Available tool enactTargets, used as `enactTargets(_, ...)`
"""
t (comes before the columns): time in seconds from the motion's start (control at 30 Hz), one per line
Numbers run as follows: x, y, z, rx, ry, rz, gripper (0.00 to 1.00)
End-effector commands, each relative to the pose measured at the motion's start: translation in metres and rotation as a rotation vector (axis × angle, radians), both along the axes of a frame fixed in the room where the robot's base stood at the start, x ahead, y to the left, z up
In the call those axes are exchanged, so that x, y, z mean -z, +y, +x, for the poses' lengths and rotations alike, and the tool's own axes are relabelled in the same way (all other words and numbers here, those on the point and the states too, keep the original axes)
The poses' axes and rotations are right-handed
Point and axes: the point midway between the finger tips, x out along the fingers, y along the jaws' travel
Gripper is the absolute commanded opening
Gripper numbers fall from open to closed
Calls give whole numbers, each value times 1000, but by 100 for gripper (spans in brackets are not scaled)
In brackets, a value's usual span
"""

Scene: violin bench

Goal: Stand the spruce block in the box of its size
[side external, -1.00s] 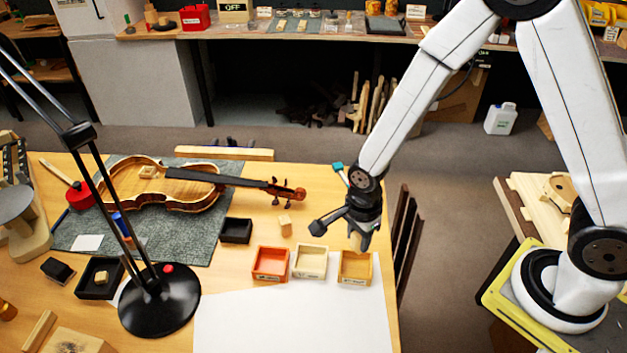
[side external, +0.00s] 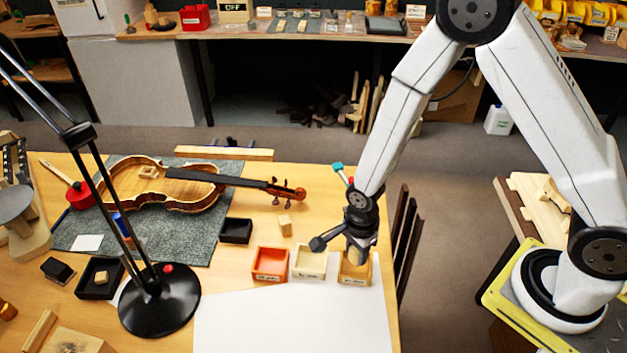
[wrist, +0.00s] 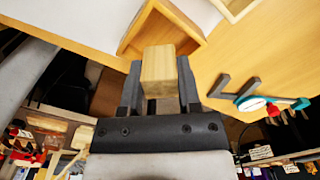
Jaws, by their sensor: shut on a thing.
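My gripper (side external: 360,245) is shut on the spruce block, a pale wooden block (wrist: 158,72) that sticks out between the two dark fingers in the wrist view. In the side view, the gripper points down over the tan box (side external: 346,282), the rightmost of three small labelled boxes. The block's lower end is at this box's opening; I cannot tell whether it touches the floor. The tan box also shows in the wrist view (wrist: 188,22), just beyond the block. The cream box (side external: 309,275) and the orange-red box (side external: 270,278) stand to its left and look empty.
A violin (side external: 170,185) lies on a grey mat at the left. A black lamp base (side external: 160,305) stands front left. White paper (side external: 290,320) lies in front of the boxes.

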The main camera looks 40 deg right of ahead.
Motion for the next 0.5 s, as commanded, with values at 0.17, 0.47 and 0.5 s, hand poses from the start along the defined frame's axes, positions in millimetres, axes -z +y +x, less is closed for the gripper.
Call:
enactTargets(0.17,15,0,0,0,3,0,0)
enactTargets(0.47,32,0,0,0,1,0,0)
enactTargets(0.5,33,0,0,0,1,0,0)
